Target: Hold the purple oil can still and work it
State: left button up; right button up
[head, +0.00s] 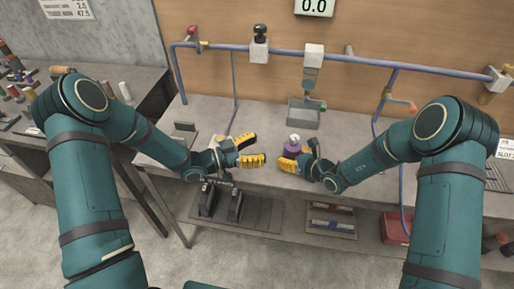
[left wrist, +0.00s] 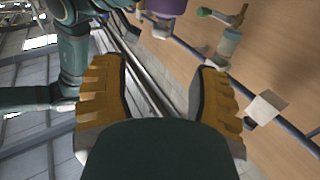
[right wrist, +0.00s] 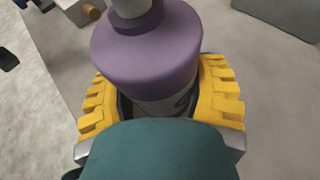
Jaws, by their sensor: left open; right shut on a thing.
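The purple oil can (head: 292,148), with a pale cap on top, is upright at the front of the grey bench. My right gripper (head: 298,158) is shut around its body from the right. In the right wrist view the purple can (right wrist: 150,55) sits between the yellow fingers, with a pale band low on its side; its base is hidden. My left gripper (head: 259,150) is open and empty, left of the can, with a gap between them. In the left wrist view the purple can (left wrist: 166,6) shows at the top edge, beyond the open fingers.
A grey tray (head: 304,114) stands on the bench behind the can, below a valve fitting on the blue pipe (head: 283,51). The lower shelf holds dark brackets (head: 232,207), a bin (head: 332,222) and a red box (head: 396,227). The bench's front edge is close to both grippers.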

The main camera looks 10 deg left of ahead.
pick_arm(q)
jog(key=w+d+f+m+g+y, duration=0.1)
jog(key=w+m+g+y, duration=0.1)
jog(key=w+m+y, duration=0.9)
notch_tip(320, 180, up, 13)
jog(key=m+g+y, duration=0.5)
jog(key=g, duration=0.2)
send_over(295, 137)
notch_tip(295, 137, down, 11)
jog(key=shift+c, duration=0.2)
grip_shut()
